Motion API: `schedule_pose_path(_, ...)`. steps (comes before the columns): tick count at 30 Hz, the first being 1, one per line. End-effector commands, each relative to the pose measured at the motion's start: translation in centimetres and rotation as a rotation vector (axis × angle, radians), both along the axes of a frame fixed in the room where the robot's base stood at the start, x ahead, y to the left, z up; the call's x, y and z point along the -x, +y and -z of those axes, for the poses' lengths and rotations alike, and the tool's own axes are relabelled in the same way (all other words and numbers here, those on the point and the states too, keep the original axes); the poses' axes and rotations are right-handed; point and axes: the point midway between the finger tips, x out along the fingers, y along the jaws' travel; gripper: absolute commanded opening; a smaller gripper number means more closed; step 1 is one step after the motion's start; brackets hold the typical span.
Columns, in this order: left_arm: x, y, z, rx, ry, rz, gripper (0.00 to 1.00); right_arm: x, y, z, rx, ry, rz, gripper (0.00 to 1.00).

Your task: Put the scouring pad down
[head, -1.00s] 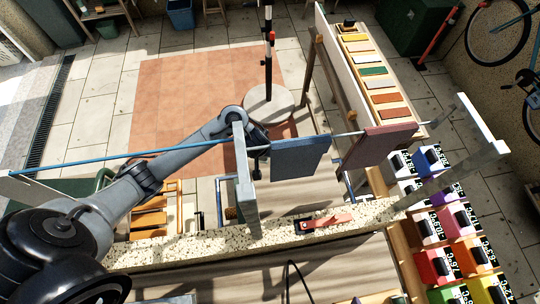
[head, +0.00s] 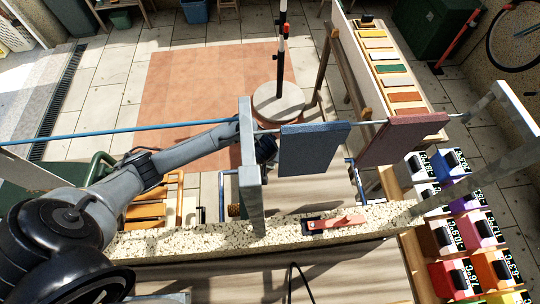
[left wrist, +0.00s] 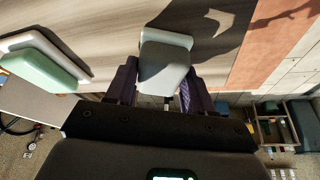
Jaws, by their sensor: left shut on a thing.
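My left gripper (left wrist: 160,88) is shut on a pale grey block with a whitish far edge, which I take to be the scouring pad (left wrist: 163,65). It sits between the two dark purple fingers, with a wooden surface (left wrist: 110,25) behind it; I cannot tell whether they touch. In the head view, my left arm reaches in from the left behind a grey post, and its dark gripper (head: 266,148) shows only partly beside the blue panel. The pad is hidden there. My right gripper is not in view.
A blue panel (head: 313,148) and a maroon panel (head: 402,138) hang from a rod across the opening. A speckled ledge (head: 180,240) with a red handle (head: 338,222) runs below. A pale green block (left wrist: 40,68) lies left in the left wrist view.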

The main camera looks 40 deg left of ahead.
Motion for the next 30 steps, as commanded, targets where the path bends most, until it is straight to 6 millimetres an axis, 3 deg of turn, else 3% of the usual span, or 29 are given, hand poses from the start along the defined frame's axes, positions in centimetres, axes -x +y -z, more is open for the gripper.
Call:
schedule_pose_path(8,0.0,0.0,0.2,0.0,0.0,0.0,0.18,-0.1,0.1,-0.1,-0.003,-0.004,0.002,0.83)
schedule_pose_path(9,0.0,0.0,0.2,0.0,0.0,0.0,0.57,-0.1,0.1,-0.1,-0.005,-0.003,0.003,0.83)
schedule_pose_path(13,0.0,0.0,0.1,0.0,0.0,0.0,0.77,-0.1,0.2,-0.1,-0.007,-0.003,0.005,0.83)
schedule_pose_path(23,0.0,0.0,0.0,0.0,-0.001,0.0,0.78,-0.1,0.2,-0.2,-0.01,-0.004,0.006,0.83)
schedule_pose_path(30,0.6,-0.4,-2.2,0.003,0.0,0.001,0.78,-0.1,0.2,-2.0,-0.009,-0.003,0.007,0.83)
